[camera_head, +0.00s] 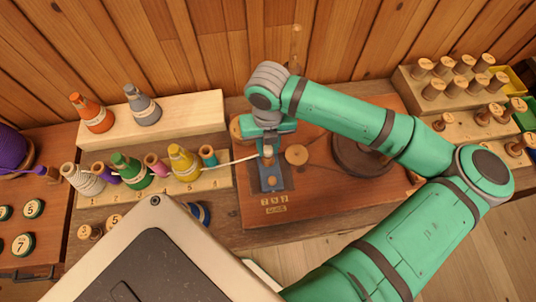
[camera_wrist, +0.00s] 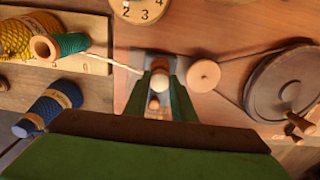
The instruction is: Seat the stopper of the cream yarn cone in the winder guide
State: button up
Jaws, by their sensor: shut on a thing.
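My gripper (camera_head: 267,149) is over the winder guide, a blue plate (camera_head: 278,170) on the brown winder board. In the wrist view its two green fingers (camera_wrist: 161,92) are shut on a cream ball, the stopper (camera_wrist: 161,83). A cream strand (camera_wrist: 112,65) runs from the stopper to the left, past the teal spool. The guide also shows in the wrist view as a grey plate (camera_wrist: 149,58) around and under the fingers. I cannot tell whether the stopper touches the guide. A cream-white cone (camera_head: 85,179) leans at the left end of the rack.
The rack (camera_head: 205,184) holds green, pink, yellow (camera_head: 184,162) and teal spools. A round wooden disc (camera_head: 297,154) and a dark wheel (camera_head: 360,155) sit right of the guide. A dial (camera_wrist: 140,8) is at the wrist view's top. Blue yarn (camera_wrist: 48,108) lies lower left.

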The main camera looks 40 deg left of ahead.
jog(key=shift+f, duration=0.45)
jog(key=o, duration=1.5)
jog(key=shift+f, duration=0.1)
jog(key=shift+r, duration=4.55)
